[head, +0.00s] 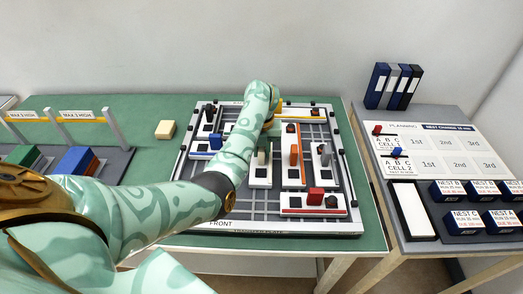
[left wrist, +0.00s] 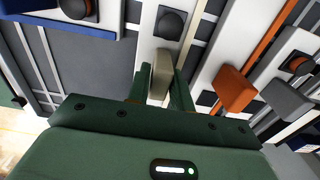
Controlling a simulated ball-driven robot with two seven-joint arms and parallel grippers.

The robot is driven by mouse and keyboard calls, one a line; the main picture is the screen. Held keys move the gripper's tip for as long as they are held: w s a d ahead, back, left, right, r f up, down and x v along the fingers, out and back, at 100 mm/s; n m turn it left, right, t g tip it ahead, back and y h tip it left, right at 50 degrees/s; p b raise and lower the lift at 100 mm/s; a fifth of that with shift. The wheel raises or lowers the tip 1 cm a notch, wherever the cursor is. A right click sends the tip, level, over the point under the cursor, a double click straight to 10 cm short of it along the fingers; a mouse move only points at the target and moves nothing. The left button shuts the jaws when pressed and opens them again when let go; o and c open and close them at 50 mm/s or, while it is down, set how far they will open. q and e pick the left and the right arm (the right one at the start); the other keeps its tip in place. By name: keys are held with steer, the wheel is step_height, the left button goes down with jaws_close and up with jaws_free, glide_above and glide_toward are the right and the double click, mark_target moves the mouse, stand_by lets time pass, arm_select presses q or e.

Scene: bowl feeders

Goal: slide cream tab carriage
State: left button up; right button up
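The cream tab carriage (head: 259,181) is a white block standing lengthwise on the gridded plate, near its middle. Its cream tab (left wrist: 160,77) stands up between the two fingers of my left gripper (left wrist: 160,88), and a black knob (left wrist: 171,22) sits farther along the block. In the head view my left gripper (head: 264,144) is over this carriage and partly hidden by my forearm. The fingers are very close to the tab's sides; whether they press on it is not clear. My right gripper is not in view.
An orange tab carriage (head: 293,168) stands close on the right, with a grey tab carriage (head: 324,163) beyond it. A red tab carriage (head: 313,203) lies crosswise at the front. A blue tab carriage (head: 204,148) is at the left. Bare plate shows at front left.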

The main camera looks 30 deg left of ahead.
arm_select(q)
steer(key=shift+o, duration=1.2)
steer(key=shift+w, duration=0.1)
steer(key=shift+r, duration=0.35)
step_height(320, 180, up, 16)
steer(key=p, duration=0.7)
steer(key=shift+f+p, duration=0.15)
steer(key=shift+p, duration=0.15)
steer(key=shift+f, duration=0.1)
